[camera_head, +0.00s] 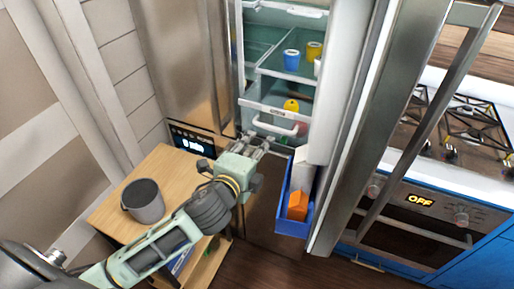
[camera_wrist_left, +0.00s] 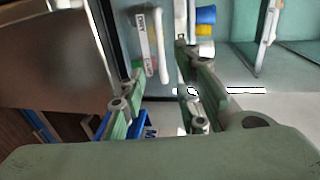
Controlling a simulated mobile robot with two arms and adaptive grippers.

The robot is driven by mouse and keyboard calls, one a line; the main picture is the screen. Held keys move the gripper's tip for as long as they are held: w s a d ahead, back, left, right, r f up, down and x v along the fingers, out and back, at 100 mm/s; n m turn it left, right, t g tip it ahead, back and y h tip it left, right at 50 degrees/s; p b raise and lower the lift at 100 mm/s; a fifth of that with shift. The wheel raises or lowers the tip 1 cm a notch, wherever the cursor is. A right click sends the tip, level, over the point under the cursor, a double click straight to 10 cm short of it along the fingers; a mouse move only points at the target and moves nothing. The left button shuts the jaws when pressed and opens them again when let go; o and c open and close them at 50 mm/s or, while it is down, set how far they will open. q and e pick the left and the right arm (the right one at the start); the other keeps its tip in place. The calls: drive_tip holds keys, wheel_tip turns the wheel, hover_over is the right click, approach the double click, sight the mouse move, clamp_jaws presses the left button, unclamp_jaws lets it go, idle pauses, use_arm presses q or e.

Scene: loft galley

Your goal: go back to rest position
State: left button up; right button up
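My left arm reaches up from the lower left in the head view. My left gripper (camera_head: 258,143) is in front of the open fridge (camera_head: 222,65), close to the white handle (camera_head: 275,125) of the clear drawer (camera_head: 262,100). In the left wrist view the two fingers of my left gripper (camera_wrist_left: 158,78) stand apart with nothing held between them. The drawer handle (camera_wrist_left: 163,45) shows beyond them; I cannot tell whether a finger touches the drawer. My right gripper is in neither view.
The fridge door (camera_head: 340,125) stands open on the right, with a blue bin (camera_head: 290,226) holding an orange box (camera_head: 298,206). A stove (camera_head: 455,130) is at far right.

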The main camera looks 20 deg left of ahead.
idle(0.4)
use_arm(q)
drive_tip(key=s+a+f+n+g+y+b, duration=0.1)
drive_tip(key=a+f+n+g, duration=0.1)
drive_tip(key=f, duration=1.1)
drive_tip(key=s+a+f+n+g, duration=0.1)
drive_tip(key=a+f+n+g, duration=0.2)
drive_tip(key=f, duration=0.9)
drive_tip(key=s+a+f+n+g+b, duration=0.1)
drive_tip(key=s+f+n+g, duration=0.1)
drive_tip(key=s+f, duration=0.5)
drive_tip(key=s+f+n+g, duration=0.1)
drive_tip(key=s+f, duration=0.2)
drive_tip(key=f, duration=0.7)
drive_tip(key=s+d+f+n+g, duration=0.1)
drive_tip(key=s+f+n+g, duration=0.1)
drive_tip(key=s+f, duration=0.5)
drive_tip(key=s+d+f+n+g+b, duration=0.1)
drive_tip(key=s+f, duration=0.6)
drive_tip(key=s, duration=0.9)
drive_tip(key=s+f+n+g, duration=0.3)
drive_tip(key=s+f+n, duration=0.2)
drive_tip(key=s, duration=0.7)
wheel_tip(320, 180, down, 2)
drive_tip(key=shift+d+f+g+b, duration=0.1)
drive_tip(key=shift+d+g+b, duration=0.2)
drive_tip(key=shift+d+g, duration=0.1)
